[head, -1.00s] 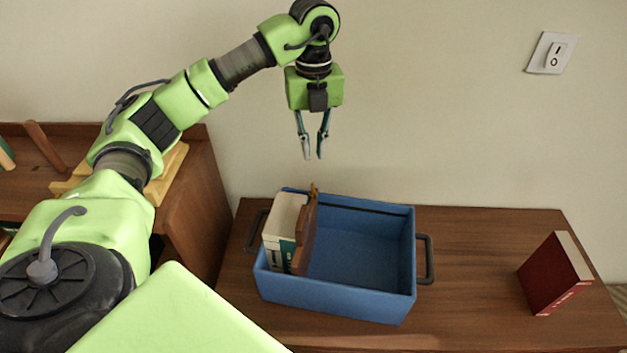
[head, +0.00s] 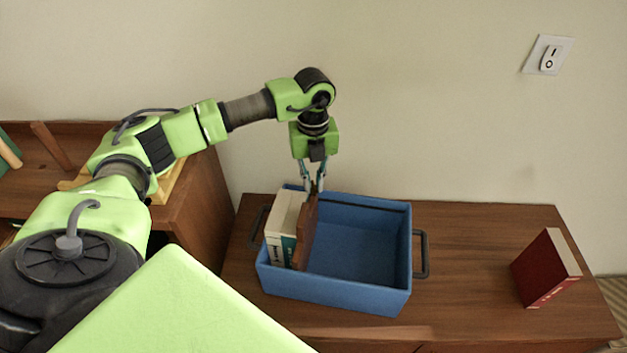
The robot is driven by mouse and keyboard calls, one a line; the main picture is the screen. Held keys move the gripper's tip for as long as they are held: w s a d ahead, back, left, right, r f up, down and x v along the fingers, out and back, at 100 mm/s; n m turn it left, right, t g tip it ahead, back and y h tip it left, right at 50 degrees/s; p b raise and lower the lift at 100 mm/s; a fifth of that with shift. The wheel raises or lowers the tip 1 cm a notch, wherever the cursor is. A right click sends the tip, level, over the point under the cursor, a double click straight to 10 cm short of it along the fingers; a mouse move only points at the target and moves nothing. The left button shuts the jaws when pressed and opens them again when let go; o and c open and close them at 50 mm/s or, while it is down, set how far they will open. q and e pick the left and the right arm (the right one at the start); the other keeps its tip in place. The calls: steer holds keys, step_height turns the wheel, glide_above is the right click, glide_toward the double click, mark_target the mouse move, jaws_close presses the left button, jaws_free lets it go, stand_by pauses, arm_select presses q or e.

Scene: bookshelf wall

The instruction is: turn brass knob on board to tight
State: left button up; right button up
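I can make out no brass knob on a board in this view. My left gripper (head: 312,189) points down at the back left of a blue bin (head: 340,291). Its two thin fingers are apart, on either side of the top of a brown upright piece (head: 305,236) in the bin. I cannot tell whether they touch it. A white and green book (head: 281,229) stands to the left of the brown piece. My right gripper is out of view.
The bin, with dark side handles, stands on a wooden cabinet top (head: 470,255). A red book (head: 547,268) stands tilted at the right. A switch plate (head: 548,55) is on the wall. A wooden shelf (head: 207,210) stands left. The bin's right part is empty.

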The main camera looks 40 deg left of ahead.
arm_select(q)
jaws_close()
steer(key=shift+w+f+m+b, duration=0.1)
steer(key=shift+f+m+b, duration=0.1)
steer(key=shift+m+b, duration=1)
steer(key=shift+r+m+b, duration=0.2)
steer(key=shift+m+b, duration=0.4)
steer(key=shift+m, duration=0.4)
steer(key=shift+r, duration=0.1)
steer(key=shift+o, duration=0.7)
jaws_free()
